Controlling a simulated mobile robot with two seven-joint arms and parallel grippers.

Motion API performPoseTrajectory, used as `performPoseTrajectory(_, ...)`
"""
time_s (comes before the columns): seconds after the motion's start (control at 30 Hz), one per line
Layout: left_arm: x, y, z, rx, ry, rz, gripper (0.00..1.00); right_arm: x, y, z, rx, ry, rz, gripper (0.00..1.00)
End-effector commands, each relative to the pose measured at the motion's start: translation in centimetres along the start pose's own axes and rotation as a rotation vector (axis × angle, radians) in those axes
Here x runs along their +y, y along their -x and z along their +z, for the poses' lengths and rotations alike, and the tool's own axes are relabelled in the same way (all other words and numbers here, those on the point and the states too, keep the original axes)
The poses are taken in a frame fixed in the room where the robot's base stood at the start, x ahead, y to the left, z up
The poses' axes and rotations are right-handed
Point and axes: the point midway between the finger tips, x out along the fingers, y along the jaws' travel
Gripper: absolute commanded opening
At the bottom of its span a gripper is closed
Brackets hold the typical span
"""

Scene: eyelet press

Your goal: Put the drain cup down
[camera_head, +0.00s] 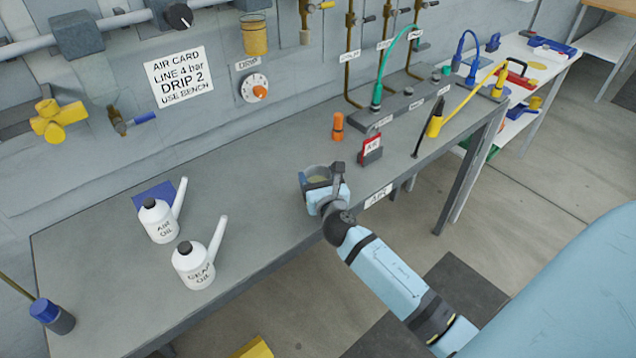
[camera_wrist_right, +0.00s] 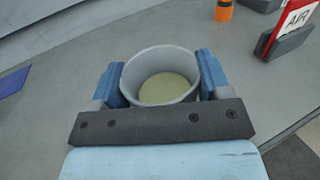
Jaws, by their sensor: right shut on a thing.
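The drain cup (camera_wrist_right: 160,62) is a grey round cup with pale yellowish liquid or a yellowish bottom inside. It is upright between the two blue fingers of my right gripper (camera_wrist_right: 161,80), which is shut on it. In the head view the cup (camera_head: 318,171) is at the front part of the grey bench, with my right gripper (camera_head: 322,184) around it from the front. I cannot tell whether the cup's base touches the bench top. My left gripper is not in view.
The bench (camera_head: 240,200) is clear left of the cup. Two white oil cans (camera_head: 194,266) stand further left. Hoses (camera_head: 440,118) and a manifold (camera_head: 410,108) lie beyond.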

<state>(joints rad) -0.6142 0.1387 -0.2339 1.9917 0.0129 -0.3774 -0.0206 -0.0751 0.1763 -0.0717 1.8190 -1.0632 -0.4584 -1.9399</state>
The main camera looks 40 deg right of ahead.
Motion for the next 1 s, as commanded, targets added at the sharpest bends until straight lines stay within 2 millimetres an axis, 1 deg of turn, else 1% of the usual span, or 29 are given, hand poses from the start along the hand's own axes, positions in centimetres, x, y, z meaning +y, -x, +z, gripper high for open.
performPoseTrajectory(0.03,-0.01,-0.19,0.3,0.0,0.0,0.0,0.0,0.01,0.0,-0.62,0.0,0.0,-0.001,0.46)
performPoseTrajectory(0.07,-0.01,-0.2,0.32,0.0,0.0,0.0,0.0,0.01,0.0,-0.75,0.0,0.0,-0.001,0.46)
performPoseTrajectory(0.33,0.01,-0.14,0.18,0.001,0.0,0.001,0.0,0.01,-0.01,-0.74,-0.001,0.001,0.0,0.46)
performPoseTrajectory(0.47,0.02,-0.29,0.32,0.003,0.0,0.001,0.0,0.01,-0.01,-1.18,-0.001,0.001,0.0,0.46)
performPoseTrajectory(0.5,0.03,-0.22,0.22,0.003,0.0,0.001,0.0,0.01,-0.01,-1.07,-0.001,0.001,0.0,0.77)
performPoseTrajectory(0.57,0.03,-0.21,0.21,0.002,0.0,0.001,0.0,0.01,-0.01,-1.04,-0.001,0.0,0.0,0.91)
performPoseTrajectory(0.6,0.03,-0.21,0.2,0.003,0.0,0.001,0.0,0.01,-0.01,-1.04,-0.001,0.001,0.0,0.96)
performPoseTrajectory(0.83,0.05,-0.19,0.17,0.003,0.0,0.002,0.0,0.02,-0.01,-0.99,-0.001,0.0,0.0,0.96)
performPoseTrajectory(0.93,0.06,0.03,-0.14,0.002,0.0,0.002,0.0,0.02,0.01,-0.44,-0.001,0.0,0.0,0.96)
performPoseTrajectory(1.0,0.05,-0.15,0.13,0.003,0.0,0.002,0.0,0.02,0.86,-0.84,0.0,0.001,0.001,0.96)
